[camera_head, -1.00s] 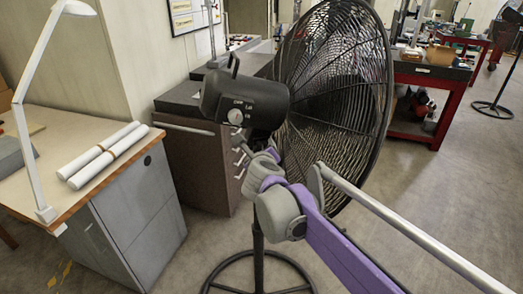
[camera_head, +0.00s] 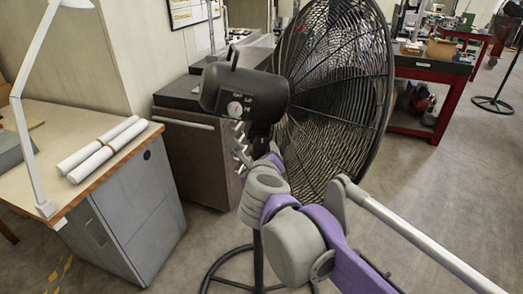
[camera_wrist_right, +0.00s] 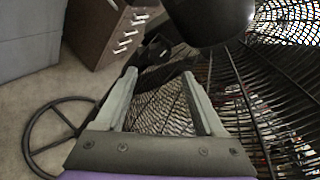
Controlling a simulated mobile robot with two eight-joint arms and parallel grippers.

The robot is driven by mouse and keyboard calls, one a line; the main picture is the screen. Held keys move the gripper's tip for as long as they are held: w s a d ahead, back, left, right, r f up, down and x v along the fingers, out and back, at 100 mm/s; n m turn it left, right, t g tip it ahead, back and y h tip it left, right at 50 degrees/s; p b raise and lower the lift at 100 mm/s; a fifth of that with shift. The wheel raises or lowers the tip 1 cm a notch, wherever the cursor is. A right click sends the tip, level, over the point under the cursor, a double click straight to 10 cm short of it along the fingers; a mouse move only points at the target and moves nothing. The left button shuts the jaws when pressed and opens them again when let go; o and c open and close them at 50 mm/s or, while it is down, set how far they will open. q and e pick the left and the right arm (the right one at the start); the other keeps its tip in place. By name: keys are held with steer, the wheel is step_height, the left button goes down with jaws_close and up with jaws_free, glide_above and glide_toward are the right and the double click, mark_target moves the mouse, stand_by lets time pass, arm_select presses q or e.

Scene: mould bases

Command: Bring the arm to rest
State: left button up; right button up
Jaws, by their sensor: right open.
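My right arm (camera_head: 295,240), with grey joints and purple links, reaches in from the lower right of the head view, in front of the fan. Its wrist end is beside the post below the fan's motor housing; the fingertips cannot be made out there. In the right wrist view my right gripper (camera_wrist_right: 160,75) shows two grey fingers spread apart, with nothing held between them. Fan mesh shows through the gap. My left gripper is not in view.
A large black pedestal fan (camera_head: 335,90) stands very close to my right arm; its cage also fills the right of the wrist view (camera_wrist_right: 255,100). A desk (camera_head: 110,165) with rolled papers (camera_head: 105,148) is at left, a brown drawer cabinet (camera_head: 195,160) behind. Open floor lies at right.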

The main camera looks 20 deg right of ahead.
steer(key=shift+s+r, duration=0.1)
steer(key=shift+s, duration=0.1)
steer(key=s+a+f+n+y, duration=0.3)
steer(key=s+f+n+y, duration=0.1)
steer(key=n, duration=0.7)
steer(key=s+a+f+n+y, duration=0.3)
steer(key=s+a+n+y, duration=0.1)
steer(key=n, duration=0.6)
steer(key=s+d+f+n+g+h, duration=0.2)
steer(key=s+d+f+n+g, duration=0.2)
steer(key=s+f, duration=0.4)
steer(key=s+d+f+n+g+h, duration=0.2)
steer(key=s+d+f+n+g, duration=0.2)
steer(key=s+f+n, duration=0.3)
step_height(320, 180, down, 6)
steer(key=shift+s+d+r, duration=0.2)
steer(key=shift+s+d, duration=0.65)
steer(key=shift+s, duration=0.25)
